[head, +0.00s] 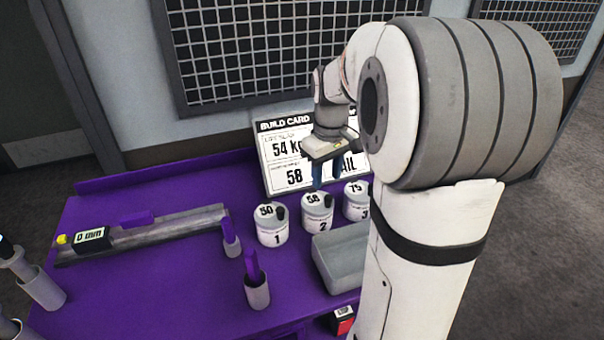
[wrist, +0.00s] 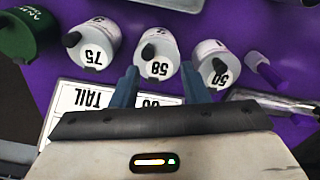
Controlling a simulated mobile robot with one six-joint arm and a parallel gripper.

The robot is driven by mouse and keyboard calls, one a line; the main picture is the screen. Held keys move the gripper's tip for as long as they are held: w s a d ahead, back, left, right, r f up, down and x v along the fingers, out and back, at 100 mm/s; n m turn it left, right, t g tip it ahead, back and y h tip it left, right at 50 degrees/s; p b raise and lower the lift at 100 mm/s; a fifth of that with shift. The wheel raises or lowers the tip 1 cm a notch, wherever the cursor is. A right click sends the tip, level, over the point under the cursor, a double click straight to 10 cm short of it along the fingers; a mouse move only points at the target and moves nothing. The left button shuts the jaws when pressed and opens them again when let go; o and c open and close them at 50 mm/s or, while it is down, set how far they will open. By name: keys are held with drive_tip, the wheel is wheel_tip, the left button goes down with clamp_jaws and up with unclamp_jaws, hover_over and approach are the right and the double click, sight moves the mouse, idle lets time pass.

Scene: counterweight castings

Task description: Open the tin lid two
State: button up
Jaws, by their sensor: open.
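Tin 2 (head: 316,216) is a white tin with a lid marked 58 and a dark knob. It stands on the purple bench between tin 1 (head: 271,228) and tin 3 (head: 356,205). In the wrist view tin 2 (wrist: 152,45) is in the middle with its lid on, and its dark knob (wrist: 148,52) shows on top. My gripper (head: 320,178) is above and behind tin 2 in the head view. In the wrist view its two blue fingers (wrist: 160,82) are apart and empty, pointing toward tin 2.
A build card (head: 280,150) stands behind the tins. A grey tray (head: 338,262) is in front of tins 2 and 3. Tin 1's lid reads 50, tin 3's 75. A dark green tin (wrist: 25,35) shows in the wrist view.

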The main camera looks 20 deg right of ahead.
sight(329, 197)
drive_tip(key=shift+w+d+f, duration=0.85)
drive_tip(key=shift+d+f, duration=0.1)
drive_tip(key=shift+f, duration=0.1)
wheel_tip(329, 197, down, 8)
drive_tip(key=shift+r, duration=0.25)
drive_tip(key=shift+c, duration=0.3)
clamp_jaws()
